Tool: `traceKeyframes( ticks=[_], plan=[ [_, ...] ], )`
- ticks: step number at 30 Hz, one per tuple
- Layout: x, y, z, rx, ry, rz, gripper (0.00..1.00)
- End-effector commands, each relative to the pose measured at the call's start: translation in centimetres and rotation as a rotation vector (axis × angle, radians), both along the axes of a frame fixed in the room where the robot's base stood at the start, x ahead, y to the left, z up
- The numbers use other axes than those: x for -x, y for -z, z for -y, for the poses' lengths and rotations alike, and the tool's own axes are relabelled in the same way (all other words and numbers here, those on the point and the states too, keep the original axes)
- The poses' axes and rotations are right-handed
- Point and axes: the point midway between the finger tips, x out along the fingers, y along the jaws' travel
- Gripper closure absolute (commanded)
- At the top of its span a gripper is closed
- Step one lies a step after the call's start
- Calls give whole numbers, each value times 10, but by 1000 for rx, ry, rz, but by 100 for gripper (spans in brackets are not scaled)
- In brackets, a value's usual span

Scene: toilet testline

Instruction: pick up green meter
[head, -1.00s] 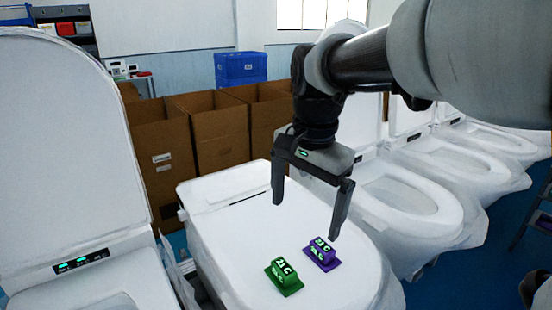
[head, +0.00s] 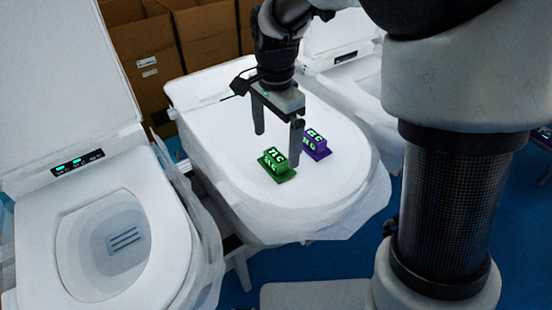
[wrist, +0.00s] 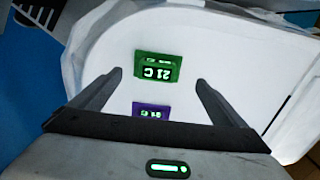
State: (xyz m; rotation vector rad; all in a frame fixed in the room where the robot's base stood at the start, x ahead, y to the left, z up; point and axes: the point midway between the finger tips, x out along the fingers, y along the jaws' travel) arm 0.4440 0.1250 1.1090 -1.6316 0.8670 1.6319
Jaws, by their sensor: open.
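The green meter (head: 275,166) sits on the closed white lid (head: 215,125) of the middle toilet, its display lit. The purple meter (head: 316,147) sits just to its right on the same lid. My gripper (head: 278,150) is open and empty above the lid, pointing down near both meters. In the wrist view the green meter (wrist: 158,68) lies ahead, just beyond the fingertips and centred between them. The purple meter (wrist: 151,111) shows closer to the gripper body, between the fingers and partly cut off by it.
An open toilet (head: 105,235) stands at the left, and another toilet (head: 355,85) stands behind at the right. Cardboard boxes (head: 150,55) line the back. Blue floor (head: 340,250) shows in front of the lid.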

Motion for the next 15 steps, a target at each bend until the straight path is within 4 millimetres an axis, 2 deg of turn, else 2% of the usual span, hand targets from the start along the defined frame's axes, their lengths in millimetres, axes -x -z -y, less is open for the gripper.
traceKeyframes(
  ticks=[4, 10, 15],
  plan=[
    [3, 13, 1, 1, 0, -3, 5],
    [7, 43, 1, 1, 0, -3, 5],
    [7, 53, 1, 1, 0, -1, 5]
  ],
)
